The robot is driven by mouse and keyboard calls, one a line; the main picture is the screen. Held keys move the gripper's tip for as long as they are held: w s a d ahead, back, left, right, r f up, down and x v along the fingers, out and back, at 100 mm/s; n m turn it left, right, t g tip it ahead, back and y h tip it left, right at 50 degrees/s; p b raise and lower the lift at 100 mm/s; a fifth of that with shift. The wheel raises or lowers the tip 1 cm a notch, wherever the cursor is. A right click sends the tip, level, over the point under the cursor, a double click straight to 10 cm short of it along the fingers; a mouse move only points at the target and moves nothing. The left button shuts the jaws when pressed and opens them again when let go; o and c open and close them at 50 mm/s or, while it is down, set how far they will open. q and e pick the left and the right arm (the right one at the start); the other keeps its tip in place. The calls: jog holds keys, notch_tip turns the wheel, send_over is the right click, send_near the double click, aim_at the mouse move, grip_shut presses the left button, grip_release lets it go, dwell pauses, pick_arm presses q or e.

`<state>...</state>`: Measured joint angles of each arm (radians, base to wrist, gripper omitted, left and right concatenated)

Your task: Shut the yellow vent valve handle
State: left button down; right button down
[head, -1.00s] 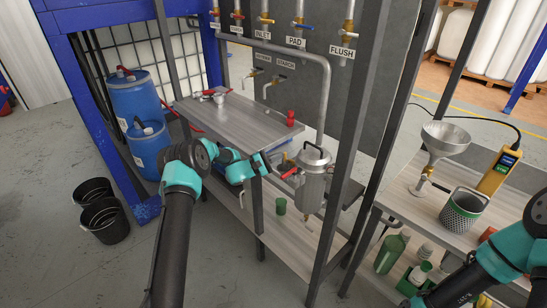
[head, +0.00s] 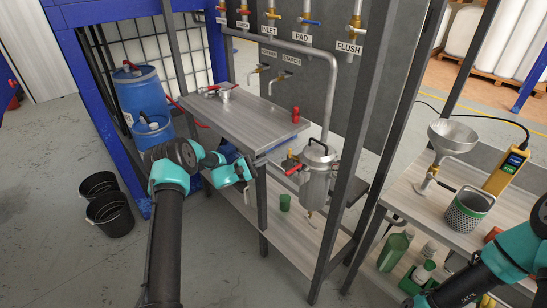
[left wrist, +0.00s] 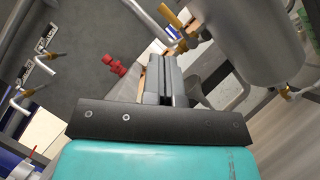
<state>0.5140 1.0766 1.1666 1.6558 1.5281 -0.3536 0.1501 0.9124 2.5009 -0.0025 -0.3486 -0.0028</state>
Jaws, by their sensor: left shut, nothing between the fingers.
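The yellow vent valve handle (left wrist: 172,16) shows at the top of the left wrist view, sticking up from a brass fitting beside a metal canister (left wrist: 255,40). In the head view the canister (head: 316,180) hangs right of the worktop, with a red lever on its left; I cannot make out the yellow handle clearly there. My left gripper (head: 247,180) is left of the canister, apart from it. In the left wrist view its fingers (left wrist: 167,70) are shut and empty, below the yellow handle and not touching it. My right gripper is out of view.
The grey worktop (head: 250,125) lies behind my left gripper, with a red fitting (head: 295,115) on its corner. A dark frame post (head: 345,170) stands right of the canister. A green cup (head: 285,202) sits on the lower shelf. Labelled valves line the back panel.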

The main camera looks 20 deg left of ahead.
pick_arm(q)
jog(key=v, duration=0.8)
jog(key=shift+s+a, duration=0.15)
jog(key=shift+a, duration=0.1)
